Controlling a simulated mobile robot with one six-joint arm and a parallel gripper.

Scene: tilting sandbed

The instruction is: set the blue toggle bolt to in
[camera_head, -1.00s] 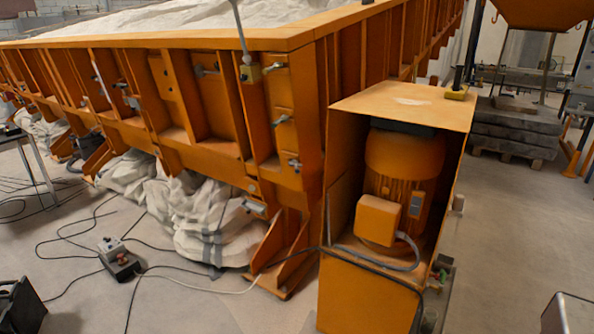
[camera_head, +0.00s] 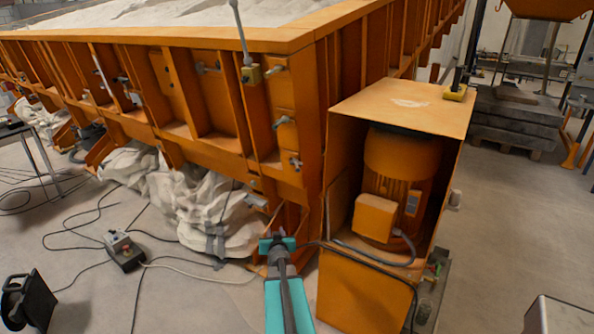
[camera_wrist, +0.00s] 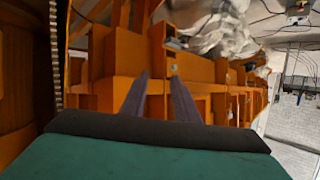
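Several small metal bolts sit on the front corner of the orange sandbed frame (camera_head: 231,155). The upper bolt (camera_head: 276,69), a grey-blue middle bolt (camera_head: 283,121) and a lower bolt (camera_head: 295,163) show in the head view. None is clearly blue, and their set positions are too small to read. My teal gripper (camera_head: 277,243) is below these bolts, apart from them in the picture. In the wrist view my gripper (camera_wrist: 158,78) has two dark fingers apart with nothing between them. They point at the orange frame, where a small grey fitting (camera_wrist: 174,68) shows.
An orange motor housing (camera_head: 400,105) stands just right of my gripper. White sacking (camera_head: 205,215) bulges under the frame at left. A control box (camera_head: 123,250) and cables lie on the floor. A lever (camera_head: 241,35) rises from the frame's top corner. Floor at lower left is partly clear.

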